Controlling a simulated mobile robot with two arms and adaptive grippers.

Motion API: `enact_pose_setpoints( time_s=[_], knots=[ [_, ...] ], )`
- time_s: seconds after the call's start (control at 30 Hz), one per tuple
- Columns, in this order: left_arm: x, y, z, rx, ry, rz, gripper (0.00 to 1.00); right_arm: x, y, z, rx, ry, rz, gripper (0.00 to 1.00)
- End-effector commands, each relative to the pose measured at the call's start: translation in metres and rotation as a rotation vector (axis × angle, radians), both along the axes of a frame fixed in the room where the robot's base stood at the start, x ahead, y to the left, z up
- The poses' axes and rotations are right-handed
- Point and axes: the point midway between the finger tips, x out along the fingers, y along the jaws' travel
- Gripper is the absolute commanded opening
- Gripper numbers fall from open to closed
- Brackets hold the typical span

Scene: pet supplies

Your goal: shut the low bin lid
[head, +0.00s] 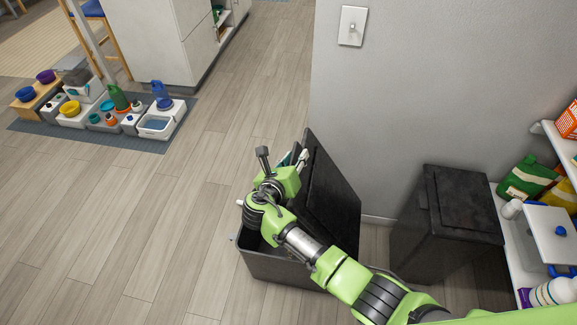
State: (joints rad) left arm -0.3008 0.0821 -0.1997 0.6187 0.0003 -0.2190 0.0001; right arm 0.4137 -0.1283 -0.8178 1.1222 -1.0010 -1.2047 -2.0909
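The low bin (285,270) is a dark box on the wood floor in front of the grey wall. Its dark lid (333,190) stands open, tilted up steeply on the bin's right side. My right arm reaches in from the lower right, across the bin and in front of part of the lid. My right gripper (298,162) is over the bin, near the lid's upper left edge. Its fingers are mostly hidden behind my wrist, so I cannot tell whether they touch the lid or are open. My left gripper is not in view.
A taller dark bin (447,220) with its lid down stands to the right. A white shelf (515,250) with bags and bottles is at the far right. A blue-grey mat (150,142) with bowls and pet feeders lies at the upper left. The floor left of the bin is clear.

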Motion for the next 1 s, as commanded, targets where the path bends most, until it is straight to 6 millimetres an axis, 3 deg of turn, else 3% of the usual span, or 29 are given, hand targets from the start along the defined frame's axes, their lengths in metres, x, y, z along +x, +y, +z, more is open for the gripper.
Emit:
enact_pose_setpoints(
  time_s=[0.3, 0.5, 1.0],
  knots=[
    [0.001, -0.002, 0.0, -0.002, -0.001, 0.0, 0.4, -0.057, 0.027, 0.022, 0.005, 0.001, 0.003, 0.26],
    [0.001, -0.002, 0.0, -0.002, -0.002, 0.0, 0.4, -0.083, 0.038, 0.033, 0.005, 0.001, 0.002, 0.26],
    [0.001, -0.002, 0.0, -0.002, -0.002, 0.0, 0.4, -0.093, 0.042, 0.037, 0.004, 0.002, 0.001, 0.26]
  ],
)
